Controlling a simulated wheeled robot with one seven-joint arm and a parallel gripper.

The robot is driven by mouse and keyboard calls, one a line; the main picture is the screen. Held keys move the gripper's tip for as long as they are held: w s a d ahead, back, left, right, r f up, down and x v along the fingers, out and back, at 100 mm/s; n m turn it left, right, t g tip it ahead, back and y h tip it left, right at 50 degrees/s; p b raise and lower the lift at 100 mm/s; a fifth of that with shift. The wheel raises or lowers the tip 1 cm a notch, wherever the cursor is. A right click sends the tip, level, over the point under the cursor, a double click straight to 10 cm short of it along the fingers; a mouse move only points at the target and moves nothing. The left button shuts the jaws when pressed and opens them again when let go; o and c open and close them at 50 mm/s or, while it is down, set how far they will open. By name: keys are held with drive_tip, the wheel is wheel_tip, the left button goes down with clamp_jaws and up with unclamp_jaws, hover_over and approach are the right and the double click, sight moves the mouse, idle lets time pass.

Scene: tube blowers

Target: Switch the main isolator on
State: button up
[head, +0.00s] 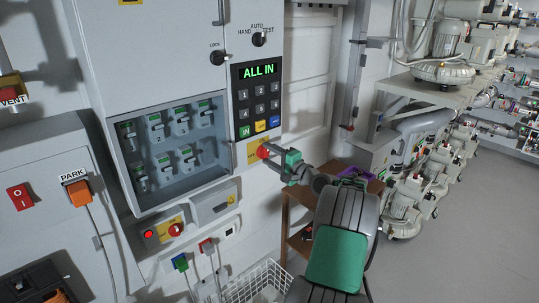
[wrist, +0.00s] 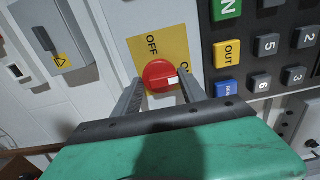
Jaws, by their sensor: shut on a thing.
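A red rotary knob (head: 262,151) sits on a yellow plate (head: 253,156) below the keypad on the grey cabinet. In the wrist view, the knob (wrist: 157,74) has a white mark on its right side. The plate (wrist: 150,52) reads OFF above the knob, and a partly hidden label starting with O is at the right, near the white mark. My gripper (head: 271,152) is shut on the knob, with one finger on each side in the wrist view (wrist: 160,82). The finger on the right hides part of the label.
A second red knob (head: 176,229) sits on a lower box. A wire basket (head: 262,281) is below, and a brown shelf (head: 300,225) stands behind my arm. Open floor lies right.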

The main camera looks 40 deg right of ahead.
drive_tip(key=o, duration=1.4)
drive_tip(key=shift+c, duration=0.2)
drive_tip(key=s+b, duration=0.2)
drive_tip(key=s, duration=0.6)
drive_tip(key=shift+d, duration=0.15)
